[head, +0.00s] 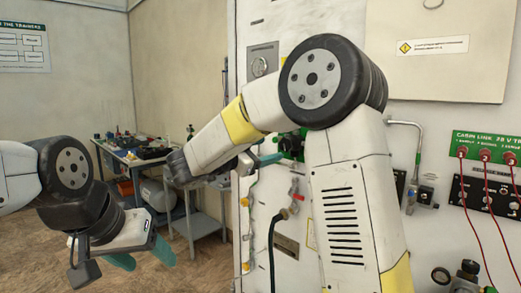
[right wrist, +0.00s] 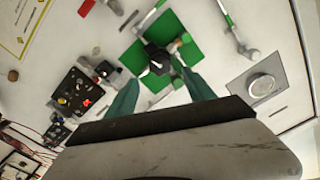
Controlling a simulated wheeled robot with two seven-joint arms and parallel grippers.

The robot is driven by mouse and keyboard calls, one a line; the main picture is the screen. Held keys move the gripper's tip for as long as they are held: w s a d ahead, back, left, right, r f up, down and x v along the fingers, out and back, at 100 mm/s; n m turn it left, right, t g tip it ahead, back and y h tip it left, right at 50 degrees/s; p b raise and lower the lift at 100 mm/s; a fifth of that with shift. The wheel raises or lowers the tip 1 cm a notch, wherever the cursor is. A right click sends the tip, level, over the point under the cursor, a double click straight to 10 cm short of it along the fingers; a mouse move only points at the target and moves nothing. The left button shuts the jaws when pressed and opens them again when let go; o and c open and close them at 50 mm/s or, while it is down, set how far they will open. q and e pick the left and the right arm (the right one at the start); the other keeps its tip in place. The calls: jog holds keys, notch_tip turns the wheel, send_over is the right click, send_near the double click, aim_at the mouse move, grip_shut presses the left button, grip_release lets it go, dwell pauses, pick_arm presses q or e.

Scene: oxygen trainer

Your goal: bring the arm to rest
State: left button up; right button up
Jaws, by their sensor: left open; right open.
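My right arm reaches up and across the middle of the head view, bent at a high elbow. Its gripper (head: 246,166) is in front of the white panel (head: 331,45), with teal fingers spread and nothing between them in its grip. In the right wrist view the open gripper (right wrist: 157,73) faces a black knob (right wrist: 155,58) on a green plate (right wrist: 157,28). The knob appears between the fingertips; I cannot tell whether they touch it. In the head view the knob is mostly hidden near the right arm. My left gripper (head: 143,255) is open and empty, low at the left over the floor.
A workbench (head: 135,157) with small items stands against the back wall. A green socket panel (head: 487,147) with red leads is at the right. A hose (head: 271,240) and a red-handled valve (head: 296,197) are below the right forearm. Floor at lower left is clear.

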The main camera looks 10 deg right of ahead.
jog(key=w+a+r+n+t+y, duration=0.2)
jog(key=w+r+n+t+y, duration=0.1)
jog(key=r+n+t+y, duration=0.5)
jog(key=s+a+f+n+g+y, duration=0.35)
jog(key=s+y, duration=0.25)
jog(key=y, duration=0.3)
jog(key=s+d+f+n+g, duration=0.2)
jog(key=s+d+f+g, duration=0.2)
jog(key=s+f, duration=0.4)
jog(key=s+d+f+n+g, duration=0.3)
jog(key=s+f, duration=0.6)
jog(key=s, duration=0.7)
jog(key=shift+s+d+f+g+h, duration=0.25)
jog(key=shift+d+g, duration=0.45)
jog(key=shift+g, duration=0.45)
